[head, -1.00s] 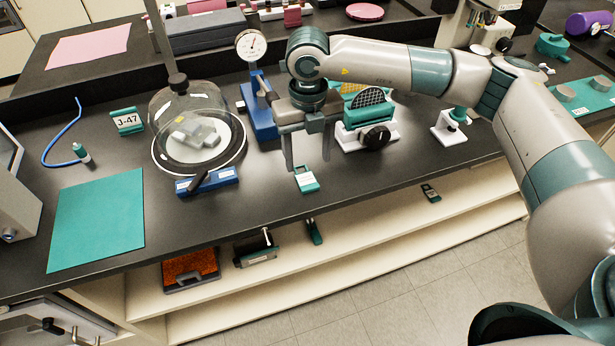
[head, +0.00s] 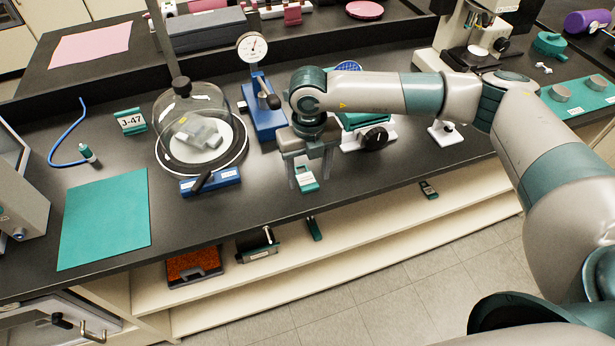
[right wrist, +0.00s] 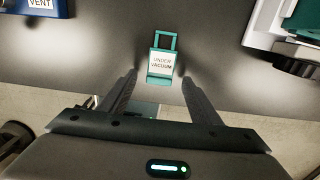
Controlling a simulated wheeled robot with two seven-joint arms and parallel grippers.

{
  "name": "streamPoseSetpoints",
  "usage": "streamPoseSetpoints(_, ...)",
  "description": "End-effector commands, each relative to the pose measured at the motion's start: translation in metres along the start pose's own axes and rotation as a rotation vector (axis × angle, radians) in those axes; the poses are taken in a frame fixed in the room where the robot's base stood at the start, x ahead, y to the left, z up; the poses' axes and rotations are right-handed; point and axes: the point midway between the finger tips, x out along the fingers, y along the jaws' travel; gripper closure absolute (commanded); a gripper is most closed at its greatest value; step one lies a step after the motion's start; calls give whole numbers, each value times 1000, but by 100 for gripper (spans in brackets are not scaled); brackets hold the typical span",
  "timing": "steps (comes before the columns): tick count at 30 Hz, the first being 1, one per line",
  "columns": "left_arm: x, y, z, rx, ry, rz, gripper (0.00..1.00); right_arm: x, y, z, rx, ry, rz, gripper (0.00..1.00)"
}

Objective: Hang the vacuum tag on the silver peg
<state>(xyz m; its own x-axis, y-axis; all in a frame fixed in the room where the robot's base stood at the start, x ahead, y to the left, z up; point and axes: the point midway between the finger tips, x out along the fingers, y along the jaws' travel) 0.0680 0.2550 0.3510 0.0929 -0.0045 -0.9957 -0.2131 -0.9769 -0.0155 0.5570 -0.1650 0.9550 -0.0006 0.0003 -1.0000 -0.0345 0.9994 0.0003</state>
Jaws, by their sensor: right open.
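The vacuum tag (head: 306,180) is a small teal tag with a square loop handle and a white label. It lies on the black bench near the front edge. In the right wrist view the tag (right wrist: 162,62) reads "UNDER VACUUM". My right gripper (head: 310,178) is open and points down over the tag. In the right wrist view its fingertips (right wrist: 160,78) stand either side of the tag, with a gap on each side. I cannot make out a silver peg for certain. My left gripper is not in view.
A glass bell jar (head: 196,115) on a blue-fronted base stands left of the gripper. A blue dial gauge stand (head: 263,115) is behind it. A teal and white device with a black knob (head: 376,138) is close on the right. A teal mat (head: 105,218) lies left.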

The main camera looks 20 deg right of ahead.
Motion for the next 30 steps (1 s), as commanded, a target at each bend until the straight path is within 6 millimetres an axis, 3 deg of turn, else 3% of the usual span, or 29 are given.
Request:
streamPoseSetpoints(6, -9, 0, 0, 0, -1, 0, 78, 17, 0, 0, 1, 0, 0, 42)
streamPoseSetpoints(20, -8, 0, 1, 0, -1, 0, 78, 18, 0, 1, 1, -1, 0, 42)
streamPoseSetpoints(26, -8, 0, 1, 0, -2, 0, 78, 18, 0, 1, 1, -1, 0, 86)
streamPoseSetpoints(30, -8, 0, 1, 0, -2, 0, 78, 18, 0, 1, 1, -1, 0, 86)
